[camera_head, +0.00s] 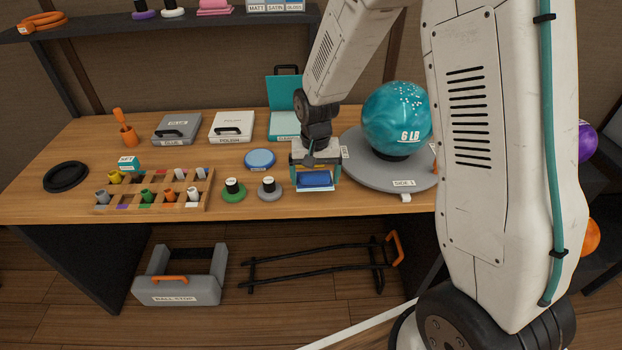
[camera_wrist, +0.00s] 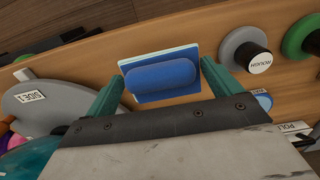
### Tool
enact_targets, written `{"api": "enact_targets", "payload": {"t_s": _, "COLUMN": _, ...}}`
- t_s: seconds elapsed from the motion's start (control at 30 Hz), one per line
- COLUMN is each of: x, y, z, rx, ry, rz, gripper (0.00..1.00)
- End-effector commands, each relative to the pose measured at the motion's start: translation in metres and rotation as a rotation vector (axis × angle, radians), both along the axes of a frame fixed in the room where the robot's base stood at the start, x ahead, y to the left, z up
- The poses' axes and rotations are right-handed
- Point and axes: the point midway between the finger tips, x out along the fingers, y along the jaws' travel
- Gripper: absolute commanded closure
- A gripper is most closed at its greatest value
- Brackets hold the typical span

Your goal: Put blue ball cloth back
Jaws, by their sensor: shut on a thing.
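The blue ball cloth (camera_head: 315,179) looks like a folded blue pad with a pale layer under it. In the wrist view the cloth (camera_wrist: 160,76) sits between the teal fingers of my gripper (camera_wrist: 160,88). In the head view my gripper (camera_head: 315,168) points down and is shut on it, over the front part of the table left of the turntable. I cannot tell how high the cloth is above the wood. An open teal case (camera_head: 284,123) stands at the back, partly behind my arm; its label is too small to read fully.
A teal 6 LB ball (camera_head: 396,118) rests on the grey turntable (camera_head: 362,170) to the right. A blue round disc (camera_head: 260,158) and green (camera_head: 232,193) and grey (camera_head: 269,190) knobbed pads lie to the left. A plug rack (camera_head: 155,194) and POLISH case (camera_head: 232,126) stand further left.

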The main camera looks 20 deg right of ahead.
Motion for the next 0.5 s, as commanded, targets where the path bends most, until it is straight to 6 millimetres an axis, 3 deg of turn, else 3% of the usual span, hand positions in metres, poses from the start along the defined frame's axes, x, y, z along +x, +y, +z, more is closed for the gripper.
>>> {"api": "enact_targets", "payload": {"t_s": 0.07, "x": 0.004, "y": 0.001, "z": -0.002, "rx": 0.0, "ry": 0.001, "rz": 0.0, "gripper": 0.28}}
{"api": "enact_targets", "payload": {"t_s": 0.27, "x": 0.003, "y": 0.002, "z": -0.034, "rx": 0.0, "ry": 0.003, "rz": 0.002, "gripper": 0.28}}
{"api": "enact_targets", "payload": {"t_s": 0.5, "x": 0.003, "y": 0.002, "z": -0.036, "rx": 0.0, "ry": -0.001, "rz": 0.002, "gripper": 0.28}}
